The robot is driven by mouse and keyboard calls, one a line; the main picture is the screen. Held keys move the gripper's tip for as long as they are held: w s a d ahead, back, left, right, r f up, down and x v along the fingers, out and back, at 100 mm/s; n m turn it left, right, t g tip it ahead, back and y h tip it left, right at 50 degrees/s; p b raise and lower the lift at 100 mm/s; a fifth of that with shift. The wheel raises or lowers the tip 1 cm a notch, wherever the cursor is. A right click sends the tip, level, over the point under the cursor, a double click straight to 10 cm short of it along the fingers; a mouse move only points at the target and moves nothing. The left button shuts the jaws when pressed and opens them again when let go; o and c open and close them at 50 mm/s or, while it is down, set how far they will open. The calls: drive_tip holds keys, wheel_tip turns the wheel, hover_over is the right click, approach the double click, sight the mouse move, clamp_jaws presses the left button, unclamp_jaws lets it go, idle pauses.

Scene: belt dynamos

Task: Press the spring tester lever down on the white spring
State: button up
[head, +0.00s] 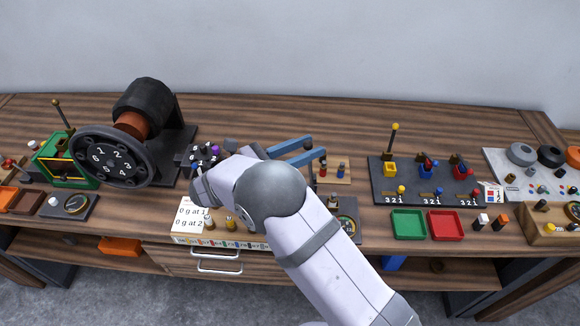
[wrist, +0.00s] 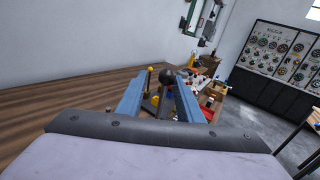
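My gripper (head: 315,147) is above the bench, pointing right, with its two blue fingers apart. In the wrist view the fingers (wrist: 160,100) are also spread, and I see nothing clamped between them. A dark round thing (wrist: 167,76) shows between the fingertips there; I cannot tell its distance. I cannot identify the spring tester or the white spring for certain. A dark board (head: 380,194) right of my gripper carries yellow, blue and red cups and an upright rod with a yellow ball (head: 394,127). My arm hides part of the bench's middle.
A numbered wheel (head: 109,158) and a green frame (head: 66,173) stand at left. A white card (head: 187,222) is beside my arm. Green (head: 408,224) and red (head: 447,225) trays lie at right. The bench's back strip (head: 270,110) is mostly clear.

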drive_tip(key=shift+s+a+f+b, duration=0.3)
drive_tip(key=shift+s+a+b, duration=0.25)
drive_tip(key=shift+s+a, duration=0.4)
drive_tip(key=shift+s+a+f+b, duration=0.25)
drive_tip(key=shift+s+a+b, duration=0.25)
drive_tip(key=shift+s+a, duration=0.4)
drive_tip(key=shift+d, duration=0.1)
